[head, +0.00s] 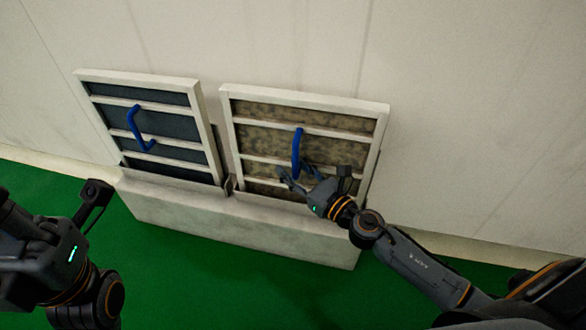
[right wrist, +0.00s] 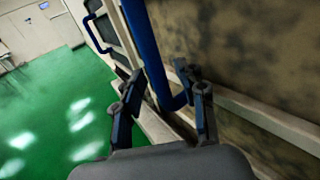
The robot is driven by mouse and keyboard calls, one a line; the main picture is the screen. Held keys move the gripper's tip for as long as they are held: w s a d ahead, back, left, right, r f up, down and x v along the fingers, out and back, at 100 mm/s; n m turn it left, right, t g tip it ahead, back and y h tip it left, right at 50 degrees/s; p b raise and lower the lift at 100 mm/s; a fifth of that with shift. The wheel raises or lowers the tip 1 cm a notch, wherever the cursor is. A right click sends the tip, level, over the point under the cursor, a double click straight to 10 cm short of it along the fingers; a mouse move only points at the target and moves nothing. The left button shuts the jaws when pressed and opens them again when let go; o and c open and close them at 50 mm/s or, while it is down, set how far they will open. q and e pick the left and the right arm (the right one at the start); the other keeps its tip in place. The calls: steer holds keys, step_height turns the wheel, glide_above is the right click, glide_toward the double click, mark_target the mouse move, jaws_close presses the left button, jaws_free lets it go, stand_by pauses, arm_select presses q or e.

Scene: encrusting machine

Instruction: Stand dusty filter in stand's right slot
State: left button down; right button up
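The dusty filter (head: 270,118), a white-framed panel with mottled brown mesh, stands leaning back in the right side of the white stand (head: 250,228). Its lower edge is hidden behind the stand's front wall. Its blue handle (head: 297,152) is upright on its face. My right gripper (head: 296,174) is at the handle's lower end. In the right wrist view the fingers (right wrist: 158,82) are apart, with the blue handle (right wrist: 147,45) just beyond and between them; contact cannot be told.
A second filter with dark mesh (head: 170,126) and a blue handle (head: 136,130) stands in the stand's left side. A pale wall (head: 460,130) is close behind. Green floor (head: 180,280) in front of the stand is clear.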

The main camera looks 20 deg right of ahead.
steer(key=shift+f, duration=0.15)
steer(key=v, duration=1.2)
stand_by(0.3)
